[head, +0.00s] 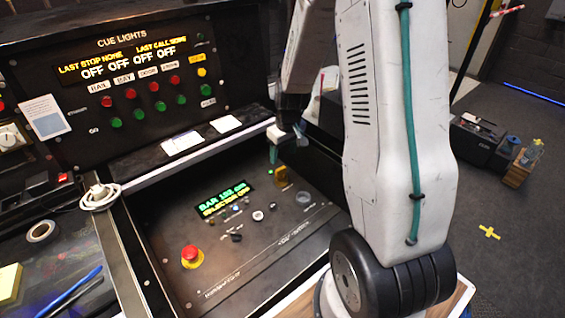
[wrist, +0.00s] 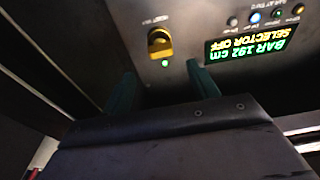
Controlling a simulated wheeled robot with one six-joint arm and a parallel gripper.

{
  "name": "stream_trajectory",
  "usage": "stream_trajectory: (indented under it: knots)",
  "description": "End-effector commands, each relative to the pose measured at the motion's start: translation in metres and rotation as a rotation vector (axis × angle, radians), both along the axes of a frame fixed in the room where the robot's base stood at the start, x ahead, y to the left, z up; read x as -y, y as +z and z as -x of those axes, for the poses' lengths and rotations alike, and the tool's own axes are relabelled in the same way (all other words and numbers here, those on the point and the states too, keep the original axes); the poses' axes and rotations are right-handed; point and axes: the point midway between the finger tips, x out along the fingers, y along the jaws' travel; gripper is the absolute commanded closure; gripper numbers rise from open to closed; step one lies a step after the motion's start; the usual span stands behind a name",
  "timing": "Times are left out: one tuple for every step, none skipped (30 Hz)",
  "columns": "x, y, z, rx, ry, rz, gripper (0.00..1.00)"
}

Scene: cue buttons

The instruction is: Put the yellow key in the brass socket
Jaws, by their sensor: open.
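A brass-yellow fitting (wrist: 159,43) with a dark hollow sits on the dark panel at the top of the wrist view, beneath a small label. In the head view the brass-yellow fitting (head: 281,178) is at the back right of the lower panel. I cannot tell the yellow key apart from the brass socket here, nor whether the key is in it. My gripper (wrist: 164,72) is open, its two teal fingers spread apart and empty, pointing toward the fitting without visible contact. In the head view my gripper (head: 274,153) is just above it, partly hidden by my arm.
A small green light (wrist: 165,63) glows beside the fitting. A lit display (wrist: 248,47) and several small buttons are nearby. A red stop button (head: 191,254) stands at the panel's front left. The cue lights board (head: 120,75) rises behind.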

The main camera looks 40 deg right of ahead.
Motion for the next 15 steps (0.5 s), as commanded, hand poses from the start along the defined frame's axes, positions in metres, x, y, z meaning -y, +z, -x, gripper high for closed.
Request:
stream_trajectory:
  knots:
    - [0.0,0.01,0.001,0.004,0.0,0.002,0.4]
    - [0.0,0.015,0.002,0.003,0.0,0.001,0.4]
    - [0.0,0.021,0.002,0.004,0.0,0.002,0.4]
    - [0.0,0.024,0.003,0.003,0.0,0.001,0.4]
    - [0.0,0.027,0.004,0.002,0.0,0.0,0.4]
    - [0.0,0.031,0.004,0.002,0.0,0.001,0.4]
    - [0.0,0.033,0.005,0.002,0.0,0.001,0.4]
    - [0.0,0.035,0.005,0.002,0.0,0.001,0.4]
    - [-0.001,0.039,0.006,0.001,0.001,0.0,0.4]
    - [-0.003,0.042,0.007,0.001,0.001,0.0,0.4]
    - [-0.006,0.048,0.008,0.003,0.002,-0.001,0.4]
    - [-0.011,0.056,0.011,0.003,0.003,-0.002,0.4]
    - [-0.017,0.064,0.013,0.005,0.005,-0.002,0.4]
    - [-0.023,0.073,0.016,0.006,0.007,-0.003,0.4]
    - [-0.033,0.087,0.022,0.007,0.008,-0.006,0.4]
